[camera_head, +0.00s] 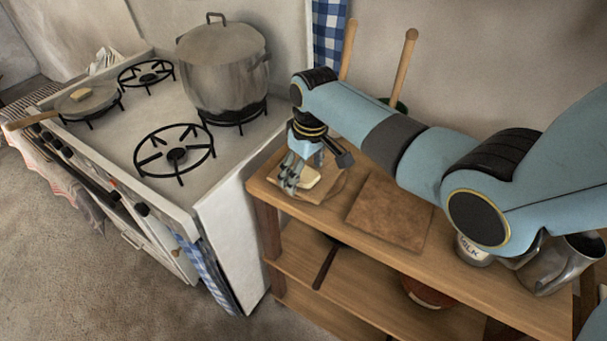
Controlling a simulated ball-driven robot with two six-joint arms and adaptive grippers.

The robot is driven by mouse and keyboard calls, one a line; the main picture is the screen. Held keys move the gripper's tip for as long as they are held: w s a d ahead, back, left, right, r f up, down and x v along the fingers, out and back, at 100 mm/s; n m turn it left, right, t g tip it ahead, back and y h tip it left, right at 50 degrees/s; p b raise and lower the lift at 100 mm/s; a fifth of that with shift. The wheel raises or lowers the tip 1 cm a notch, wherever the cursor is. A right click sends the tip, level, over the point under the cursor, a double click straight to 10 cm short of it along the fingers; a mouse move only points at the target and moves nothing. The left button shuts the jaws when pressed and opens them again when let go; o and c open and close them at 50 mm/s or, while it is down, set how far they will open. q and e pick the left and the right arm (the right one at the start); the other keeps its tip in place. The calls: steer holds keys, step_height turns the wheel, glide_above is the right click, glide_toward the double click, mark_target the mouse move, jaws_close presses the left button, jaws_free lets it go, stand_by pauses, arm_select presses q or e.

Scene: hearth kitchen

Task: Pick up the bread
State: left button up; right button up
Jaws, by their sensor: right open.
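The bread (308,178) is a small pale slice lying on a wooden board (328,190) at the left end of the wooden shelf unit's top. My right gripper (294,180) points down at the bread, with its fingers open over and beside the left part of the slice. The fingers hide some of the bread, and I cannot tell whether they touch it. My right arm reaches in from the right above the shelf top. My left gripper is not in view.
A brown square board (390,212) lies right of the bread. A milk container (474,250) and metal jug (562,264) stand farther right. The white stove (225,225) is at left, with a large pot (222,70) and a pan (88,100).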

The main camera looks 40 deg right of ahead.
steer(key=c, duration=1)
